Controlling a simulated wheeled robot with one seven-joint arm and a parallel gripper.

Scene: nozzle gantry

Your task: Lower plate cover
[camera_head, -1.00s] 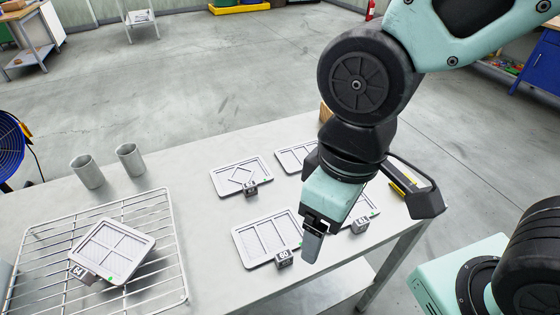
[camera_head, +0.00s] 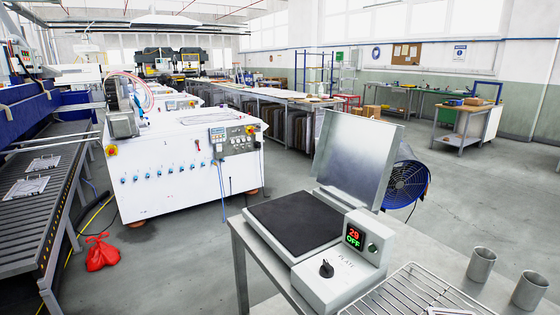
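The plate device stands on the table at lower right, with a flat dark plate surface (camera_head: 295,222) and a grey control box (camera_head: 340,270) labelled PLATE. Its display (camera_head: 354,237) reads 29 and OFF, and a black knob sits on the front. The plate cover (camera_head: 356,155), a shiny metal sheet, stands raised and tilted back at the plate's rear right edge. Nothing lies on the dark plate. My gripper is not in view now.
A wire rack (camera_head: 415,292) lies right of the control box, and two grey cups (camera_head: 481,264) stand beyond it. A blue fan (camera_head: 405,184) stands behind the cover. A white machine (camera_head: 185,160) and a roller conveyor (camera_head: 40,190) are at left, with open floor between.

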